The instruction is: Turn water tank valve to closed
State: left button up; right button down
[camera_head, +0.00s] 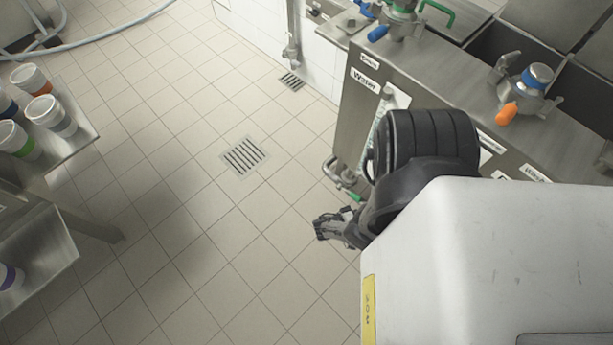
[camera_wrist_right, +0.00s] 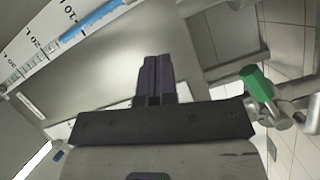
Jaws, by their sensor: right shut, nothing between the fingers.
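The steel water tank (camera_head: 358,110) carries a "Water" label and a level gauge on its front. The gauge scale (camera_wrist_right: 62,42) shows at the top left of the right wrist view. Low on the tank front is the outlet valve with a green handle (camera_head: 352,195), partly hidden by my right arm. That green handle (camera_wrist_right: 258,88) shows larger in the right wrist view, to the right of the fingers and apart from them. My right gripper (camera_head: 322,228) is just below the valve in the head view. Its fingers (camera_wrist_right: 152,80) are shut and empty. My left gripper is out of view.
Steel shelves (camera_head: 75,145) with several cups stand at the left. The tiled floor with a drain (camera_head: 243,156) is clear between. More valves, one with an orange handle (camera_head: 506,113), sit on the tank tops. A hose (camera_head: 115,30) lies at the back left.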

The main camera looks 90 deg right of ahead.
jog(key=w+d+r+m+t+y+p, duration=0.1)
jog(key=w+r+m+t+y+p, duration=0.1)
jog(key=w+m+y, duration=0.35)
notch_tip(320, 180, up, 4)
jog(key=m+t+y, duration=0.4)
jog(key=m+t, duration=0.2)
jog(key=t, duration=0.1)
send_over(354, 196)
jog(key=w, duration=0.4)
jog(key=w+d+n+t+h+b, duration=0.1)
jog(key=w+n+t, duration=0.1)
jog(key=b+x, duration=0.2)
jog(key=x, duration=0.2)
jog(key=b+x, duration=0.3)
jog(key=x, duration=0.1)
jog(key=b+x, duration=0.2)
jog(key=x, duration=0.2)
jog(key=shift+w+d+f, duration=0.2)
jog(key=shift+w, duration=0.1)
jog(key=shift+b+x, duration=0.9)
jog(key=shift+s, duration=0.15)
